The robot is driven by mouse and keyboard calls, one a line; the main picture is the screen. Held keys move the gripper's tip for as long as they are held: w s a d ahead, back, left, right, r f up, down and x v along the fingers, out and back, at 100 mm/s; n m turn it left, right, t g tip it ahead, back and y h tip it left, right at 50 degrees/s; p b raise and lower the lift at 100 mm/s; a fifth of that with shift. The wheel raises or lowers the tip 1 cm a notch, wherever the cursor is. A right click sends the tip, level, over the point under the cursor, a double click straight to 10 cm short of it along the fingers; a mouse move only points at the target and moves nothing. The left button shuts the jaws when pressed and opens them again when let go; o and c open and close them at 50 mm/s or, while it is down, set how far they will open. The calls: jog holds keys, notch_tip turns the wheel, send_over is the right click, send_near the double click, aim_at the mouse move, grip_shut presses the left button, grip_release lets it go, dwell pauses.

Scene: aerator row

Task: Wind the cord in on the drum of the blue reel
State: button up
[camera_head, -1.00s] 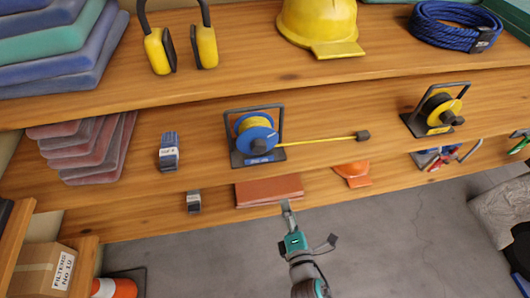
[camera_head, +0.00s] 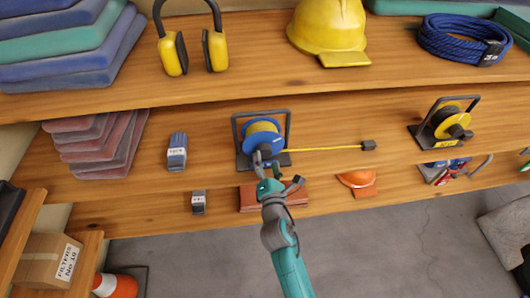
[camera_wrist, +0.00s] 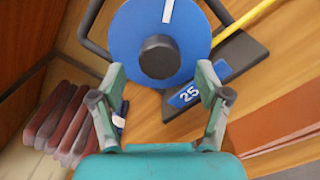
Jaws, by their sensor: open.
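The blue reel (camera_head: 248,135) stands in a dark frame on the middle shelf, with a yellow cord wound on its drum. The yellow cord (camera_head: 325,148) runs out to the right along the shelf and ends in a dark plug (camera_head: 368,145). In the wrist view the blue reel (camera_wrist: 125,25) faces me, with a dark round knob (camera_wrist: 160,57) and a white mark on its disc. My gripper (camera_head: 262,160) is in front of the reel. In the wrist view my gripper (camera_wrist: 161,82) is open, its fingers either side of the knob and apart from it.
A yellow reel (camera_head: 448,122) stands further right on the same shelf. A labelled dark block (camera_head: 177,152) and stacked reddish pads (camera_head: 100,145) are to the left.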

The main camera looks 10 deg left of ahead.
aim_at(265, 154)
jog(key=shift+x, duration=1.95)
jog(key=c, duration=1.2)
